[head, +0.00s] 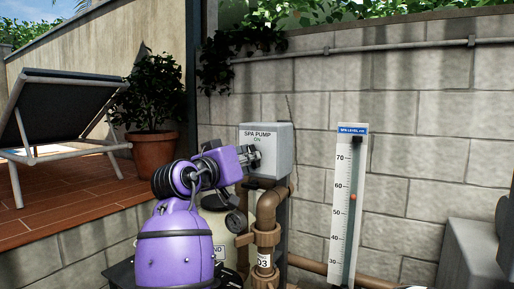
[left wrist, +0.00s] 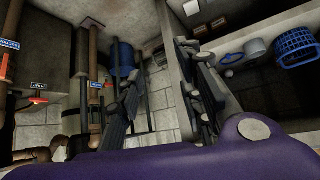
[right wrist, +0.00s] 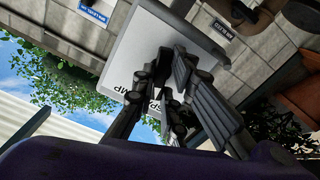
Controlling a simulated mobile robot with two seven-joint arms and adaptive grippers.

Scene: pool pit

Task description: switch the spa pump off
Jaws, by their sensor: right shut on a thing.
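The grey spa pump box (head: 282,143) is on the block wall in the head view, its face lettered "SPA PUMP" and "ON". My right gripper (head: 257,157) is at the lower part of that face. In the right wrist view the box (right wrist: 137,48) is upside down, and my right gripper's fingers (right wrist: 172,85) are close together against it, shut on the switch. The fingers hide the switch, so I cannot tell its position. My left gripper (left wrist: 165,80) shows only in the left wrist view, with its fingers apart and nothing between them.
Brown pipes (head: 267,208) and a pressure gauge (head: 236,222) are just below the box. A spa level scale (head: 342,200) stands to the right. A potted plant (head: 153,150) and a lounger (head: 62,105) are on the deck at left. A blue basket (left wrist: 296,47) shows in the left wrist view.

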